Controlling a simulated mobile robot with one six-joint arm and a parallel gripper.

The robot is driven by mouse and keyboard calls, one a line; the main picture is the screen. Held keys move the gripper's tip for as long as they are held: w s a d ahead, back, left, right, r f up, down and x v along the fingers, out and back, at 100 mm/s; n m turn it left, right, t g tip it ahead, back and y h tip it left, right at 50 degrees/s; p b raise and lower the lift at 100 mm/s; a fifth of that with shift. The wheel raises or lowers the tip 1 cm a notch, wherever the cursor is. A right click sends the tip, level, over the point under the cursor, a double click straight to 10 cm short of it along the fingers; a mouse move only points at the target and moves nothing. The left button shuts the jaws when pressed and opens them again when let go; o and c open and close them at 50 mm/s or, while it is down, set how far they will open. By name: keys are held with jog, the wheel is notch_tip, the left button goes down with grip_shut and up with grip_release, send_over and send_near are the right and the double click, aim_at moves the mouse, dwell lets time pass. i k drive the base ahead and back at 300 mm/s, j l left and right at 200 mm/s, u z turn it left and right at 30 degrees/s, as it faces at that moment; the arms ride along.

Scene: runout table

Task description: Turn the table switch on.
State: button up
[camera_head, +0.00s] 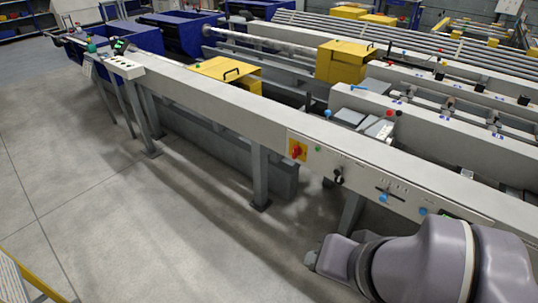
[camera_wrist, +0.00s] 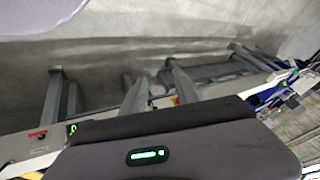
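The long grey runout table's front face carries a row of controls in the head view. A red rotary switch on a yellow plate (camera_head: 297,150) sits at the left of the row. Right of it are a small green button (camera_head: 318,149), a black knob (camera_head: 339,177) and blue knobs (camera_head: 385,198). Which way the switch is turned is too small to tell. My arm is at the lower right, in front of the table. In the wrist view a dark housing with a green light, apparently mine, fills the lower middle; no fingertips show. A red control (camera_wrist: 37,134) shows at the left.
The table legs (camera_head: 260,178) stand on open grey floor (camera_head: 150,225). Yellow covered boxes (camera_head: 342,62) and roller tracks lie behind the front beam. Blue bins (camera_head: 180,32) are at the far left. A yellow-edged step (camera_head: 25,278) is at the lower left.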

aim_at(297, 150)
jog(key=i+j+z, duration=0.4)
jog(key=j, duration=0.2)
jog(key=i+j+z, duration=0.4)
jog(key=j, duration=0.25)
jog(key=j+z, duration=0.35)
jog(key=j, duration=0.4)
jog(key=i+j+z, duration=0.15)
jog(key=j+z, duration=0.25)
jog(key=j, duration=0.45)
jog(key=j+z, duration=0.4)
jog(key=j, duration=0.4)
